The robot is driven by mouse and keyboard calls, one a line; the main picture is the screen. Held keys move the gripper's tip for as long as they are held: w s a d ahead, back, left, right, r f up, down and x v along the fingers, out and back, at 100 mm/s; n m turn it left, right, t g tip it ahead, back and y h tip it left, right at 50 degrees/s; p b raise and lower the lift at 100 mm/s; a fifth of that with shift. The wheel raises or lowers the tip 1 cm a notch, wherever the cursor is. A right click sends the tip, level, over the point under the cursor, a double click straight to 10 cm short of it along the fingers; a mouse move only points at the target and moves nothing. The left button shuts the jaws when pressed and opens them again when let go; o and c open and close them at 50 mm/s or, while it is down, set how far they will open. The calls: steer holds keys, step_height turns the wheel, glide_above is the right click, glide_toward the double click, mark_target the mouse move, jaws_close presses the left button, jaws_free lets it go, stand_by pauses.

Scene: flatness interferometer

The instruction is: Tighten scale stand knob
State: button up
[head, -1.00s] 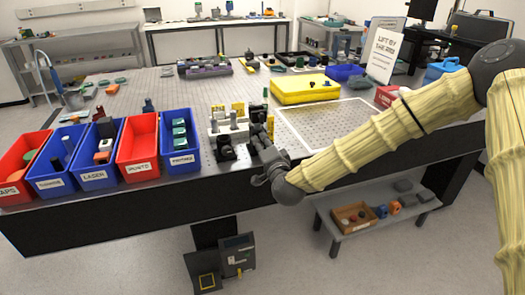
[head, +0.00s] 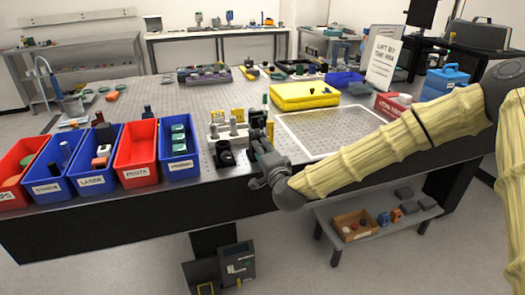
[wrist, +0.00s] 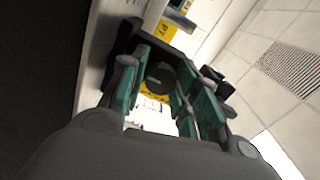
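A small dark round knob (wrist: 160,76) shows in the wrist view, in front of a yellow label (wrist: 160,32). My gripper (wrist: 163,84) has its teal-padded fingers apart, one on each side of the knob. Contact between the pads and the knob is not clear. In the head view my gripper (head: 262,160) is at the bench's front edge, just right of a group of small stands (head: 228,130) with yellow labels. The knob cannot be made out in the head view, and my gripper hides part of that area.
Red and blue bins (head: 136,165) line the bench's front left. Black mounts (head: 224,155) stand just left of my gripper. A white-outlined area (head: 330,130) lies to the right, with a yellow tray (head: 304,97) behind it. A low shelf (head: 378,227) is below.

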steer(key=shift+o, duration=1.2)
steer(key=v, duration=1.2)
